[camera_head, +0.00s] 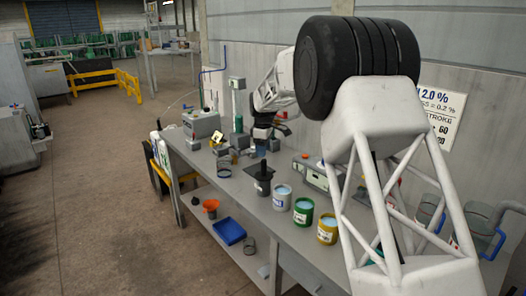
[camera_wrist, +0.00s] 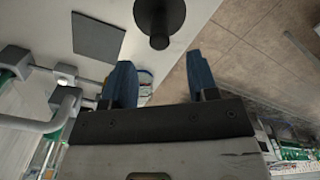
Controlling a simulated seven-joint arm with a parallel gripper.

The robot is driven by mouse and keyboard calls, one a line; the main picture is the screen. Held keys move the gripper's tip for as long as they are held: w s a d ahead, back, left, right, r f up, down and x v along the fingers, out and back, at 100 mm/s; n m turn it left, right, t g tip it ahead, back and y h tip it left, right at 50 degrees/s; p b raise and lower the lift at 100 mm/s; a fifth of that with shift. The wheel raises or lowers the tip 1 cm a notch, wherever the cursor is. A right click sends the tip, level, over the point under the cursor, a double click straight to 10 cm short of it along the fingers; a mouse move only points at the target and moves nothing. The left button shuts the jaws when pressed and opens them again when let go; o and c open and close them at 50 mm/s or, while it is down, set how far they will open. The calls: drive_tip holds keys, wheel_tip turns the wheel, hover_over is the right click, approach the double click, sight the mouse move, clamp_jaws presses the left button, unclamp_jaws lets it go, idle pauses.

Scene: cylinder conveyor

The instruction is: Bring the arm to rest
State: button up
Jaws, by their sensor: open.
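My gripper (camera_wrist: 161,80) shows in the wrist view with two blue fingers set wide apart. It is open, and nothing shows between the fingers. In the head view my gripper (camera_head: 263,135) is small and dark, above the far part of the workbench (camera_head: 250,206) and partly hard to make out. My white arm with a black joint fills the right foreground and hides part of the bench. A black cylinder (camera_wrist: 159,18) stands beyond the fingers in the wrist view, apart from them.
A black square plate (camera_wrist: 98,36) lies on the pale surface left of the cylinder. A grey box (camera_head: 201,123) stands at the far end. A blue tray (camera_head: 229,231) sits on the lower shelf. Floor at left is open.

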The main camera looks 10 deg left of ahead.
idle(0.6)
drive_tip(key=s+d+r+m, duration=0.3)
drive_tip(key=s+d+r, duration=0.25)
drive_tip(key=s, duration=0.45)
drive_tip(key=s+d+r+m+t, duration=0.15)
drive_tip(key=s+d+r, duration=0.25)
drive_tip(key=s+d, duration=0.45)
drive_tip(key=s+d+r+m, duration=0.4)
drive_tip(key=s+d, duration=0.1)
drive_tip(key=s, duration=0.6)
drive_tip(key=s+d+f+m, duration=0.2)
drive_tip(key=s+d, duration=0.1)
drive_tip(key=s, duration=0.8)
drive_tip(key=s+d+f+m, duration=0.3)
drive_tip(key=s, duration=0.8)
drive_tip(key=s+d+f+m+t, duration=0.1)
drive_tip(key=s+d+f+m, duration=0.1)
drive_tip(key=s, duration=0.9)
drive_tip(key=shift+s+d+f+m, duration=0.2)
drive_tip(key=shift+s+d+m, duration=0.25)
drive_tip(key=shift+d, duration=0.55)
